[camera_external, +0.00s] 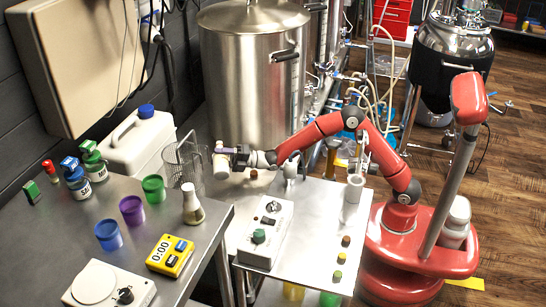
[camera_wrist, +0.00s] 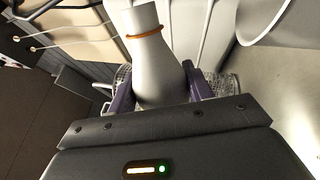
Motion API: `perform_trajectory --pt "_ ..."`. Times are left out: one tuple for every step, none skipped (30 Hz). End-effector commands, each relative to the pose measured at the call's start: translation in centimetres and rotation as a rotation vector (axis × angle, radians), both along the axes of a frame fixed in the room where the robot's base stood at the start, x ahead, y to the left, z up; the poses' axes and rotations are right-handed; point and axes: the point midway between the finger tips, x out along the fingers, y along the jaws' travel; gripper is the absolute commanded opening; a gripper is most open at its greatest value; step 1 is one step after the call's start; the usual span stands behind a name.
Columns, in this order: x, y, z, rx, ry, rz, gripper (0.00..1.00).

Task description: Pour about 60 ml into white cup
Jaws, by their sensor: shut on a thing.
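My gripper (camera_external: 230,153) is shut on a pale vessel (camera_external: 221,164), held in the air beside the wire basket. In the wrist view, the purple fingers of my gripper (camera_wrist: 160,88) sit on either side of the pale vessel (camera_wrist: 152,60). It has a narrower neck with an orange ring and a wider body. Its contents are not visible. A whitish cup-like cylinder (camera_external: 354,189) stands at the back right of the metal table; I cannot tell surely that it is the white cup.
The left bench holds blue (camera_external: 108,236), purple (camera_external: 131,210) and green (camera_external: 153,189) cups, a conical flask (camera_external: 193,208), a yellow timer (camera_external: 170,256) and a white scale (camera_external: 108,288). A wire basket (camera_external: 190,172) and steel tank (camera_external: 250,80) stand behind. A control box (camera_external: 265,235) sits on the metal table.

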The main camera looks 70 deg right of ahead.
Motion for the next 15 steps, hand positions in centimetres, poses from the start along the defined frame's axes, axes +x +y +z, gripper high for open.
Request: perform_trajectory --pt "0.07 -0.17 0.34 0.016 0.006 -0.001 0.23" --pt "0.10 -0.25 0.42 0.025 0.011 -0.002 0.23" --pt "0.11 -0.29 0.35 0.035 0.016 -0.002 0.23" --pt "0.10 -0.25 0.23 0.042 0.019 -0.001 0.23" --pt "0.11 -0.26 0.18 0.048 0.023 -0.001 0.23" --pt "0.09 -0.23 0.13 0.055 0.026 -0.001 0.23" --pt "0.09 -0.22 0.13 0.060 0.029 -0.001 0.23" --pt "0.09 -0.22 0.12 0.066 0.031 -0.001 0.23" --pt "0.08 -0.21 0.12 0.071 0.033 0.000 0.23" --pt "0.09 -0.21 0.10 0.076 0.036 0.000 0.23" --pt "0.08 -0.20 0.09 0.080 0.038 0.000 0.23" --pt "0.08 -0.21 0.05 0.084 0.040 -0.001 0.23" --pt "0.09 -0.23 0.03 0.088 0.042 0.000 0.23" --pt "0.09 -0.24 0.01 0.092 0.044 0.000 0.23" --pt "0.09 -0.25 0.00 0.096 0.047 -0.001 0.23"
